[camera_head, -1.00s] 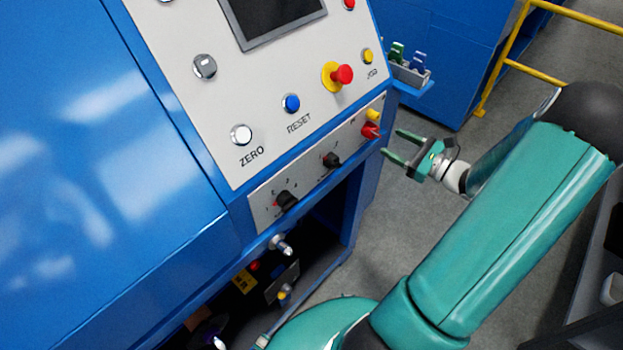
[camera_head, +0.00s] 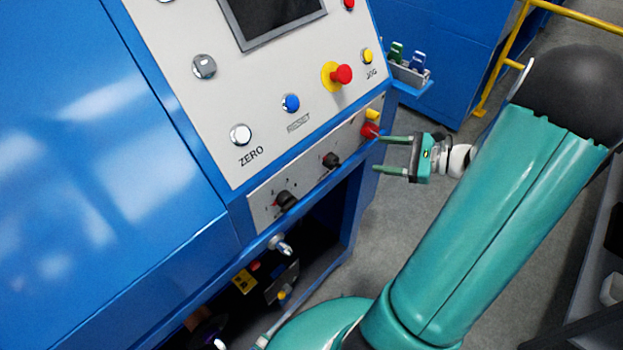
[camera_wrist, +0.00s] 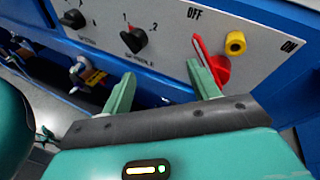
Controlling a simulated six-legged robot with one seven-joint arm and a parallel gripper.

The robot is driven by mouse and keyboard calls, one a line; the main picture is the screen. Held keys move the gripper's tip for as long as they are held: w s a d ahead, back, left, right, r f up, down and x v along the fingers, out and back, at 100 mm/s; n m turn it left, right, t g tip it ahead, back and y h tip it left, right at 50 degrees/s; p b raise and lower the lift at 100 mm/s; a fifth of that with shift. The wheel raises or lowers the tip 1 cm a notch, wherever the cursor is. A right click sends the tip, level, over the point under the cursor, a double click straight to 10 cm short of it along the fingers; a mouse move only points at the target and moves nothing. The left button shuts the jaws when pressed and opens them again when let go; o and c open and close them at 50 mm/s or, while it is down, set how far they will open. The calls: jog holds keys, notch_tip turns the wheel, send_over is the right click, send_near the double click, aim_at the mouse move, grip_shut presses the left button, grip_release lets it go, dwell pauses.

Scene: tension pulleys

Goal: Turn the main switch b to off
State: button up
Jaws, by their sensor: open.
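The main switch is a red rotary switch (camera_head: 368,131) at the right end of the lower grey panel. In the wrist view the red switch (camera_wrist: 219,68) sits between the OFF and ON labels, and its handle slants up-left toward OFF. My gripper (camera_head: 380,155) is open, with its fingers pointing left at the panel edge. In the wrist view my gripper (camera_wrist: 160,69) has its right finger overlapping the left side of the switch; I cannot tell if they touch. The left finger is over the panel's lower blue edge. Nothing is between the fingers.
A yellow part (camera_wrist: 235,43) sits right beside the red switch. Black rotary knobs (camera_head: 331,160) are farther left on the same panel. A red emergency button (camera_head: 342,74) and a blue RESET button (camera_head: 291,103) are above. A yellow rail (camera_head: 497,60) stands at the right.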

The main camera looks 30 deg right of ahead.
jog(key=s+a+r+n+g+h, duration=0.2)
jog(key=a+r+n+g+h, duration=0.1)
jog(key=a+n, duration=0.5)
jog(key=s+a+r+n+g+h, duration=0.2)
jog(key=a+n+g, duration=0.4)
jog(key=a, duration=0.8)
jog(key=shift+s+a+r+n+h, duration=0.15)
jog(key=shift+a+r+n+h, duration=0.15)
jog(key=shift+r+n+h, duration=0.75)
jog(key=shift+r+y, duration=0.25)
jog(key=shift+r, duration=0.05)
jog(key=s+a+r+n+t+h, duration=0.3)
jog(key=a+r+n, duration=0.1)
jog(key=r+n, duration=0.2)
jog(key=shift+s+a+n, duration=0.2)
jog(key=shift+s+n, duration=0.1)
jog(key=shift+n, duration=0.45)
